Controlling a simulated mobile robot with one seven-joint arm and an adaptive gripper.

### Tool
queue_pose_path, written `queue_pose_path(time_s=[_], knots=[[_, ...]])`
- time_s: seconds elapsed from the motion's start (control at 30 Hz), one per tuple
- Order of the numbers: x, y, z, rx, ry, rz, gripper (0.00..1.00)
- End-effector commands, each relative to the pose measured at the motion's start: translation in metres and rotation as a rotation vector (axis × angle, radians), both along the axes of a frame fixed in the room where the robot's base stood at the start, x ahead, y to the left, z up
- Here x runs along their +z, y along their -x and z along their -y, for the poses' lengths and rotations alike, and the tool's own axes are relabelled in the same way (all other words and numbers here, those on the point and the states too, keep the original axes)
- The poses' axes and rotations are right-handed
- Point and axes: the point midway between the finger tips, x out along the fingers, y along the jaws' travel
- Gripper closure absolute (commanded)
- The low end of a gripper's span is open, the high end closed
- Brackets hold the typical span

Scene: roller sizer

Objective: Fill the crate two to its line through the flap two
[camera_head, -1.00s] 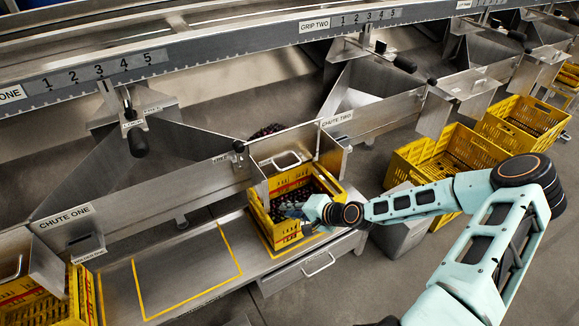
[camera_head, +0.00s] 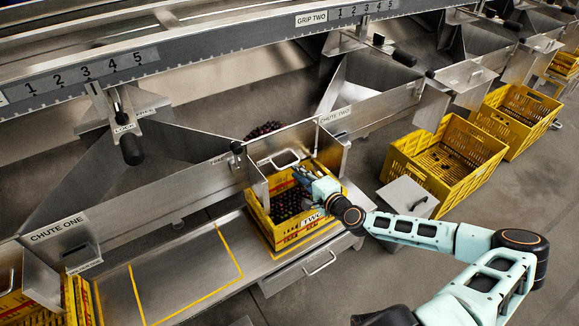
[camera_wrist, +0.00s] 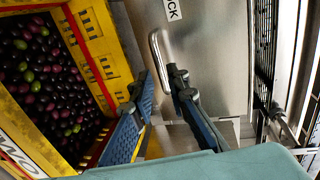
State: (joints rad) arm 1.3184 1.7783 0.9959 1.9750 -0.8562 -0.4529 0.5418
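Crate two is a yellow crate (camera_head: 262,226) with a "TWO" label, standing on the bench under chute two (camera_head: 372,112). Dark red, purple and green olives lie in it below the rim; I cannot make out its line. It fills the left of the wrist view (camera_wrist: 92,45). Flap two is a metal plate with a bar handle (camera_head: 278,158) above the crate's back side. My gripper (camera_head: 299,172) is just in front of this handle. In the wrist view my gripper (camera_wrist: 157,80) is open and empty, with the handle (camera_wrist: 157,58) beyond and between its fingertips.
Dark fruit (camera_head: 264,130) shows behind the flap. A yellow-outlined bare place (camera_head: 185,275) is on the bench to the left. Yellow crates (camera_head: 445,160) stand on the floor at right, near a grey box (camera_head: 408,197). A drawer (camera_head: 308,268) is under the bench.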

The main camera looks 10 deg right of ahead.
Motion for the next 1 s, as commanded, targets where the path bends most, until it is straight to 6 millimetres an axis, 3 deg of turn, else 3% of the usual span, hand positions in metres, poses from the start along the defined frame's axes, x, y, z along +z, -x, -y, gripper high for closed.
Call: queue_pose_path(time_s=[0.2, 0.4, 0.77, 0.9, 1.0], knots=[[-0.009, -0.033, -0.015, 0.001, 0.001, 0.000, 0.85], [-0.012, -0.049, -0.021, 0.001, 0.001, -0.001, 0.85], [-0.012, -0.053, -0.022, 0.000, 0.000, -0.001, 0.85], [-0.012, -0.053, -0.022, 0.000, 0.000, -0.001, 1.00], [-0.012, -0.053, -0.022, 0.000, 0.001, -0.001, 1.00]])
